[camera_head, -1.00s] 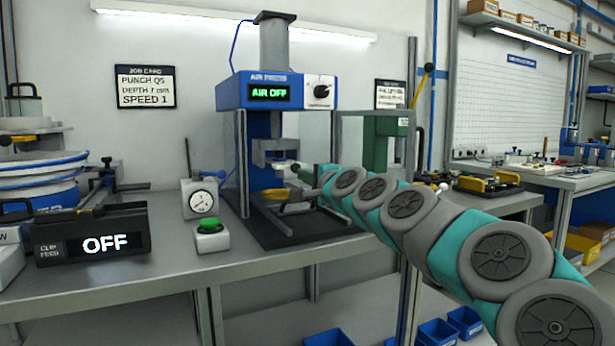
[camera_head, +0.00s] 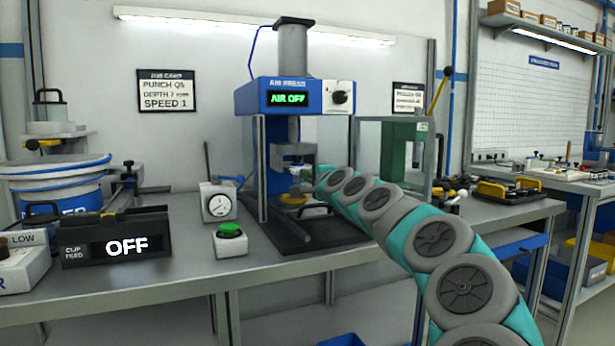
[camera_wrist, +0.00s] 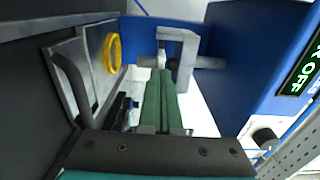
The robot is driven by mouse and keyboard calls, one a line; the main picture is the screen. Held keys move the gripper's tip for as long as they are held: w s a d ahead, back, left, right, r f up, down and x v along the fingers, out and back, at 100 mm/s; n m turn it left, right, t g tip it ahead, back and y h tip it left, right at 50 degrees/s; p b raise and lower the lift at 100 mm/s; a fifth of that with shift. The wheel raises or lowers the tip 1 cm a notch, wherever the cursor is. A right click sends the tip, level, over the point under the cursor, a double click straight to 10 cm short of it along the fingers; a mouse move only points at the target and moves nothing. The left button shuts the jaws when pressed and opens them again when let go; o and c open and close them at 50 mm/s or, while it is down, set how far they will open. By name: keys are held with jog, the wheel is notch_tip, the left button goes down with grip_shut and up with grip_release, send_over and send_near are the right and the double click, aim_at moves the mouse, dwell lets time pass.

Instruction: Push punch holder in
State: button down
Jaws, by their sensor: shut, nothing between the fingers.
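The air press (camera_head: 293,95) stands on the bench with "AIR OFF" lit on its blue head. Under the head is a grey bracket-like part (camera_head: 293,149), which looks like the punch holder's place. In the wrist view this grey bracket (camera_wrist: 188,50) is straight ahead against the blue press body. My gripper (camera_wrist: 158,76) is shut, its green fingers together and empty. The fingertips point at the bracket and appear close to it; I cannot tell whether they touch. In the head view my arm reaches into the press opening and the fingers are hard to make out.
A yellow ring (camera_wrist: 115,52) lies on the press base. Clear guard panels flank the press opening. A dial gauge (camera_head: 218,202) and green button box (camera_head: 230,240) stand to its left, and the clip feed box (camera_head: 117,240) is farther left. A green machine (camera_head: 400,150) stands right.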

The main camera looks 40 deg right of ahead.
aim_at(299, 168)
jog(key=shift+x, duration=2.05)
jog(key=shift+s+r, duration=0.1)
jog(key=shift+r, duration=0.15)
